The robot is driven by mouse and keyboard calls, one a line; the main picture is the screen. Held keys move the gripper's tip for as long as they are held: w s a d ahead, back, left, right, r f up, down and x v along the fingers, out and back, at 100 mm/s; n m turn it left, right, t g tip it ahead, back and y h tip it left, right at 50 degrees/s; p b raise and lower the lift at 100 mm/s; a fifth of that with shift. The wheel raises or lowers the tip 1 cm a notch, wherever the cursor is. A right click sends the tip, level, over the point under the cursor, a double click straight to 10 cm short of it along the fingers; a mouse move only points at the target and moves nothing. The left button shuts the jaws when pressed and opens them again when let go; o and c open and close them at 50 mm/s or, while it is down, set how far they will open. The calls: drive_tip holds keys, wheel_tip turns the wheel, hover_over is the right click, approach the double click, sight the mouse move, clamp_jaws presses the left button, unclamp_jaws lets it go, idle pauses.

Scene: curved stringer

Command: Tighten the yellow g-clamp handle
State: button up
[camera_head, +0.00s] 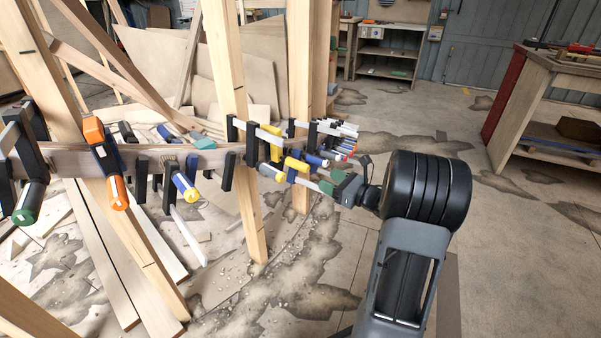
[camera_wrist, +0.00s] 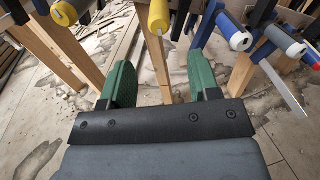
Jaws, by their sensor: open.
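Several clamps sit along the curved wooden stringer (camera_head: 150,160). In the wrist view one yellow handle (camera_wrist: 158,17) hangs at the top, roughly centred between and beyond my fingers. Another yellow handle (camera_wrist: 64,12) with a pale end is at the upper left. Which handles match across views I cannot tell. My gripper (camera_head: 328,182), with green fingers, is open beside the clamp row. In the wrist view the gap between its fingers (camera_wrist: 160,62) is empty.
Blue handles (camera_wrist: 235,36) stand close to the right of the centred yellow one. Orange (camera_head: 110,175) and green (camera_head: 30,203) clamp handles are farther left. Wooden posts (camera_head: 233,110) rise through the stringer. A workbench (camera_head: 545,110) stands at right, with clear floor before it.

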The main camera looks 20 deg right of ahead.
sight(300, 167)
drive_tip(key=b+x, duration=0.2)
drive_tip(key=x, duration=0.9)
drive_tip(key=shift+w+a, duration=0.2)
drive_tip(key=shift+w, duration=0.1)
drive_tip(key=shift+c, duration=0.3)
